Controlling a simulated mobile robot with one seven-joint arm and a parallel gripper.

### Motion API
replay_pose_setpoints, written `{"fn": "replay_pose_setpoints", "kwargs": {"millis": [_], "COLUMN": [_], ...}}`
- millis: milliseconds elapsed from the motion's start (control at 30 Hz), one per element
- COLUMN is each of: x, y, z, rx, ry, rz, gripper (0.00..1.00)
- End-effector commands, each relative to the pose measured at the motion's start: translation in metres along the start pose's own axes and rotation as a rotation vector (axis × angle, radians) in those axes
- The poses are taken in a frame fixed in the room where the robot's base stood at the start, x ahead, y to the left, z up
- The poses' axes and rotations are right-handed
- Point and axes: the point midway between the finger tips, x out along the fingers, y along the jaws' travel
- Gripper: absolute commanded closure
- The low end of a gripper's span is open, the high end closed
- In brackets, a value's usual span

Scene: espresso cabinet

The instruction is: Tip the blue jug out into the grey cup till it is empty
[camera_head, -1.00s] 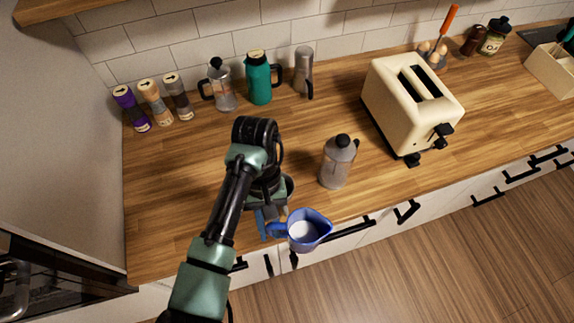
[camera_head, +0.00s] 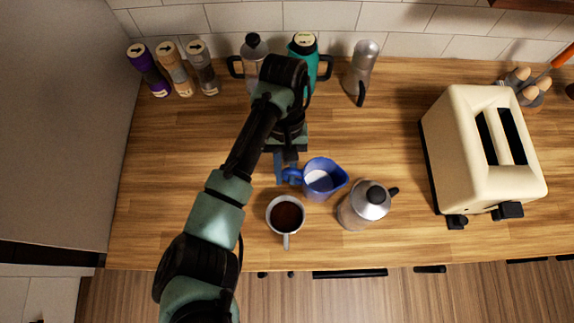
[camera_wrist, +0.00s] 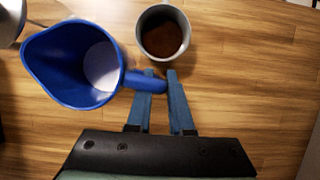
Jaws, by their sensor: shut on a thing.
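The blue jug (camera_head: 325,181) is held by its handle in my gripper (camera_head: 285,170), over the counter. It holds white liquid and looks about upright. In the wrist view the blue jug (camera_wrist: 58,68) is at the left, with its handle between the two blue fingers of my gripper (camera_wrist: 158,85). The grey cup (camera_head: 270,207) stands on the counter in front of the jug, a little to its left, with dark brown liquid in it. The grey cup also shows in the wrist view (camera_wrist: 145,22), beyond the fingertips and apart from the jug.
A metal pot (camera_head: 352,212) with a black knob stands close to the right of the jug and cup. A cream toaster (camera_head: 462,150) is farther right. Shakers (camera_head: 176,72), a teal flask (camera_head: 303,62) and other pots line the wall. The counter's left part is clear.

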Motion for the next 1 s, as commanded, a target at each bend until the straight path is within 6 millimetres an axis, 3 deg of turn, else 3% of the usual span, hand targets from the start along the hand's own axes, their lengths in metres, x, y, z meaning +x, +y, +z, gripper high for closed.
{"fn": "replay_pose_setpoints", "kwargs": {"millis": [100,333,700,1000], "x": [0.018,0.025,0.001,-0.017], "y": [-0.001,-0.01,-0.04,-0.062], "z": [-0.009,-0.033,-0.084,-0.113], "rx": [0.002,0.034,0.166,0.295], "ry": [0.0,0.001,-0.001,0.0], "rz": [-0.001,-0.016,-0.069,-0.122], "gripper": [1.0,1.0,1.0,1.0]}}
